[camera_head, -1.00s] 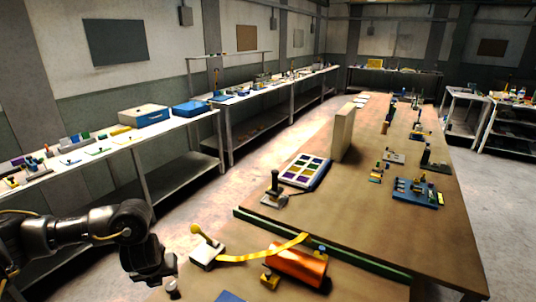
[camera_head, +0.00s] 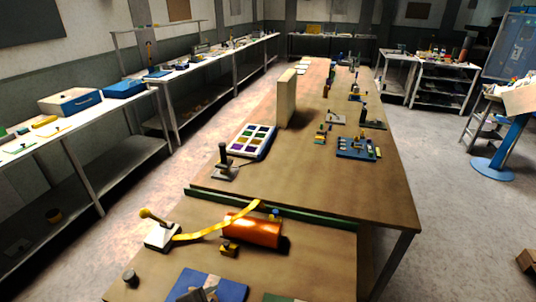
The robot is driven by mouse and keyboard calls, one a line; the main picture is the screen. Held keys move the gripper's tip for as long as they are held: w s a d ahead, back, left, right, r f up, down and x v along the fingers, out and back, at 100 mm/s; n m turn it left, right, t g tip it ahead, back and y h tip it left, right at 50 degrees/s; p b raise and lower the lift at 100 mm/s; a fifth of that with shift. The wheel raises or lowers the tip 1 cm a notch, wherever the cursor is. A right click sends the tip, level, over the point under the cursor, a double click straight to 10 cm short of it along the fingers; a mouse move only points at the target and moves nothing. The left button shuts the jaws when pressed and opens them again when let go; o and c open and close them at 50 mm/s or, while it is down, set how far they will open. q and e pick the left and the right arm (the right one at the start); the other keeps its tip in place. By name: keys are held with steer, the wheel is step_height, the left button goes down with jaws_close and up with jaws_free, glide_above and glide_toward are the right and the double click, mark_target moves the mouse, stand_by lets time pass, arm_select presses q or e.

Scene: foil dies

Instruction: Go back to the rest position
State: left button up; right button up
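Neither of my grippers can be made out in the head view. On the near workbench (camera_head: 325,262), a copper-orange foil roll (camera_head: 253,231) lies on its side. A yellow strip (camera_head: 212,233) runs by it towards a white block with a yellow-knobbed lever (camera_head: 160,236). A blue mat (camera_head: 232,291) lies at the bottom edge. A grey piece on it is cut off by the frame, and I cannot tell what it is.
A dark green strip (camera_head: 270,210) edges the long table (camera_head: 310,180) beyond. That table holds a colour-celled tray (camera_head: 252,141), an upright beige panel (camera_head: 286,98) and a blue tool board (camera_head: 355,148). Shelved benches (camera_head: 85,115) line the left.

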arm_select(q)
steer(key=s+a+f+n+g+y, duration=0.2)
steer(key=s+a+f+n+g, duration=0.15)
steer(key=s+a+n, duration=0.35)
steer(key=s+a+f+n+g+y, duration=0.2)
steer(key=s+a+f+n, duration=0.3)
steer(key=s, duration=0.4)
step_height(320, 180, down, 27)
steer(key=b, duration=0.4)
steer(key=s+a+f+g+b, duration=0.1)
steer(key=s+f, duration=0.7)
steer(key=f, duration=0.2)
steer(key=s+a+f+g+b, duration=0.1)
steer(key=s+f+b, duration=0.1)
steer(key=s+f, duration=0.7)
steer(key=shift+s+a+f+m+b, duration=0.25)
steer(key=shift+a+f+m+b, duration=0.05)
steer(key=shift+f, duration=0.5)
arm_select(e)
step_height(320, 180, down, 8)
steer(key=shift+r, duration=0.15)
arm_select(q)
steer(key=shift+c, duration=0.4)
arm_select(e)
steer(key=shift+c, duration=0.4)
